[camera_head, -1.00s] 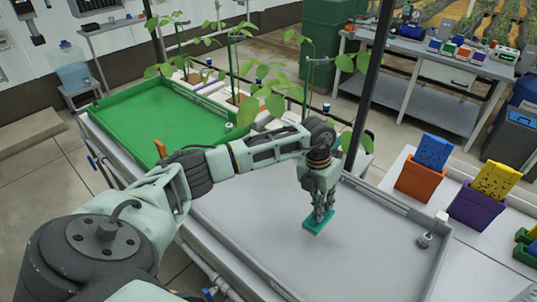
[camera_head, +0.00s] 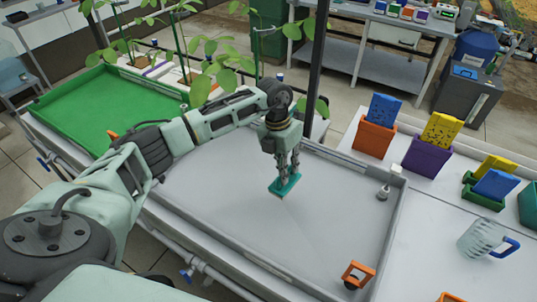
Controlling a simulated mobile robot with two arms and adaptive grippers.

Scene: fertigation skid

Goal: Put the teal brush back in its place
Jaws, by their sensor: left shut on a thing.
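My left gripper (camera_head: 287,172) points down over the grey tray (camera_head: 210,195) and is shut on the teal brush (camera_head: 284,185). The brush shows as a flat teal block just under the fingertips. Whether it touches the tray floor is hard to tell. A teal holder (camera_head: 529,205) is partly visible at the right edge of the view, cut off by the frame. My right gripper is not in view.
On the white counter at right stand an orange holder (camera_head: 372,138) with a blue sponge-like block, a purple holder (camera_head: 427,158) with a yellow one, and green holders (camera_head: 484,196). A clear jug (camera_head: 482,239) and an orange-handled tool (camera_head: 356,274) are nearer. Plants and a green tray (camera_head: 100,106) lie left.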

